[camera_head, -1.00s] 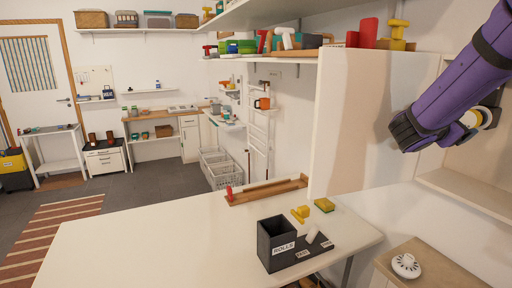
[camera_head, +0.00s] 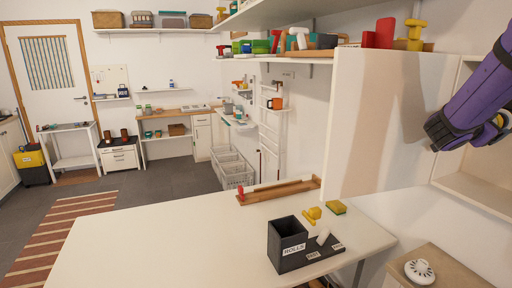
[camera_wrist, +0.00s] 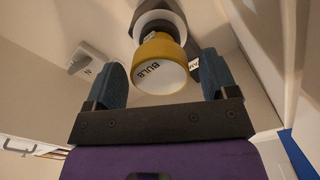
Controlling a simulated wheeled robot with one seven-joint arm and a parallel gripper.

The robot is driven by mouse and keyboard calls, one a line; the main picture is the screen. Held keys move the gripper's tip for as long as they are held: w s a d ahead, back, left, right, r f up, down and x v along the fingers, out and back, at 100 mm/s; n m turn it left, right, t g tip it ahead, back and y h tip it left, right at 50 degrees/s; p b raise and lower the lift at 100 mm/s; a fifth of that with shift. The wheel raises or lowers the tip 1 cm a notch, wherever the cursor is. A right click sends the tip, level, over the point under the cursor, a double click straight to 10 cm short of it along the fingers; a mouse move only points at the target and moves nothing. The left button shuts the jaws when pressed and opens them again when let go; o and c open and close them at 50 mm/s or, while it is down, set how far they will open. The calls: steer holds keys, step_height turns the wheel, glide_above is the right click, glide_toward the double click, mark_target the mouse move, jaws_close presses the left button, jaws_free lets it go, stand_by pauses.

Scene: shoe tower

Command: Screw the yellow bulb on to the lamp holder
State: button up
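The yellow bulb (camera_wrist: 160,65), with a white end face marked BULB, is in the wrist view between the two blue-grey fingers of my gripper (camera_wrist: 163,78). Gaps show on both sides of the bulb, so the gripper looks open around or just short of it. Behind the bulb is a white round part within a grey flared rim (camera_wrist: 160,20), likely the lamp holder; whether the bulb is seated in it I cannot tell. In the head view a yellow part (camera_head: 502,120) shows beside my purple arm at the right edge.
A white table (camera_head: 160,235) carries a black box labelled ROLLS (camera_head: 288,242), a wooden tray (camera_head: 280,192) and small yellow pieces (camera_head: 313,214). A cabinet panel (camera_head: 375,120) and loaded shelf (camera_head: 320,57) stand near my arm. A white disc (camera_head: 419,271) lies on a low cabinet.

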steer(key=c, duration=0.5)
steer(key=shift+c, duration=0.2)
steer(key=shift+d, duration=0.1)
steer(key=shift+c, duration=0.2)
steer(key=o, duration=0.8)
steer(key=shift+d, duration=0.1)
steer(key=v, duration=1.1)
